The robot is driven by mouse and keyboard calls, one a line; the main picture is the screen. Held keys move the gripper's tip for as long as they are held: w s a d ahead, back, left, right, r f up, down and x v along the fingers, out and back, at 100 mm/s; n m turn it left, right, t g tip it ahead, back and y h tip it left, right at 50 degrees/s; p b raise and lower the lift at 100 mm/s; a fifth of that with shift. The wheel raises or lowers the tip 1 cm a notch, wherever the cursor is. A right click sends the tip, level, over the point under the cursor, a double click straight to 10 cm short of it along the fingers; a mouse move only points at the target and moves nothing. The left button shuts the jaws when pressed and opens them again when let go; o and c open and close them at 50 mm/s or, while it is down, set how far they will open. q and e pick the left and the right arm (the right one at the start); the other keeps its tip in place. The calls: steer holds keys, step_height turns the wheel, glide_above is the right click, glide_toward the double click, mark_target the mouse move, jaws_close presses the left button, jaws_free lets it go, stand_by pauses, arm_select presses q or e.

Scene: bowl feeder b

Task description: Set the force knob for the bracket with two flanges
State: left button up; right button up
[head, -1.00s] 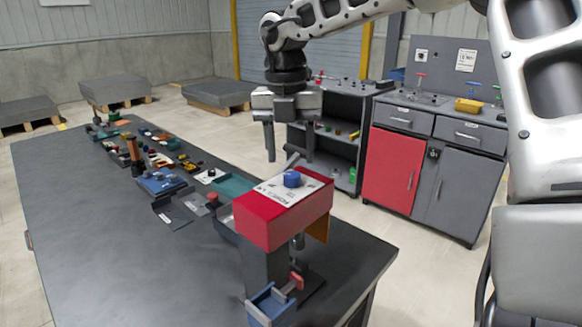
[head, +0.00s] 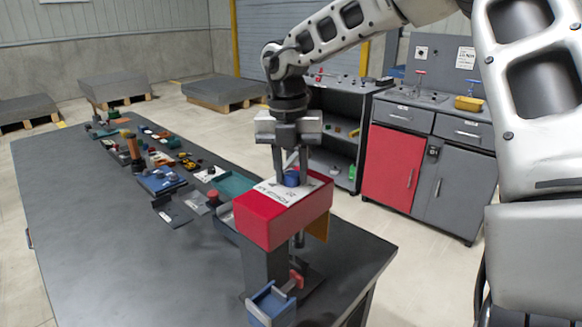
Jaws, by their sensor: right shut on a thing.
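The force knob (head: 291,178) is a small blue knob on the white labelled plate on top of the red press head (head: 268,222). My right gripper (head: 291,178) points straight down over the press, with its two fingers on either side of the blue knob and shut on it. The fingers hide parts of the knob, and its pointer setting cannot be read. A grey bent sheet part (head: 172,212) lies on the table left of the press; I cannot tell whether it is the bracket with two flanges. My left gripper is not in view.
The dark table (head: 120,255) holds several small parts and trays along its right side, with its left side clear. A blue holder (head: 270,303) sits at the press's foot. A red and grey cabinet (head: 425,170) and a shelf unit stand behind.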

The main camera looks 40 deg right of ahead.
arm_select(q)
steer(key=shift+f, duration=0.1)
arm_select(e)
steer(key=shift+n+b, duration=0.35)
steer(key=shift+n, duration=0.05)
steer(key=shift+f+n+b, duration=0.1)
steer(key=shift+n+b, duration=0.55)
steer(key=shift+n, duration=0.35)
steer(key=n+b, duration=0.1)
steer(key=n, duration=0.1)
steer(key=shift+s+n, duration=0.1)
steer(key=shift+n, duration=0.3)
steer(key=n, duration=0.4)
steer(key=shift+d+b, duration=0.1)
steer(key=shift+b, duration=0.3)
steer(key=n, duration=0.3)
steer(key=shift+n+t, duration=0.3)
steer(key=shift+n, duration=0.1)
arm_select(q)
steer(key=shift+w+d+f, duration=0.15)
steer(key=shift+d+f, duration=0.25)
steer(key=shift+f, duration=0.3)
arm_select(e)
steer(key=shift+d+n, duration=0.1)
steer(key=shift+n, duration=1)
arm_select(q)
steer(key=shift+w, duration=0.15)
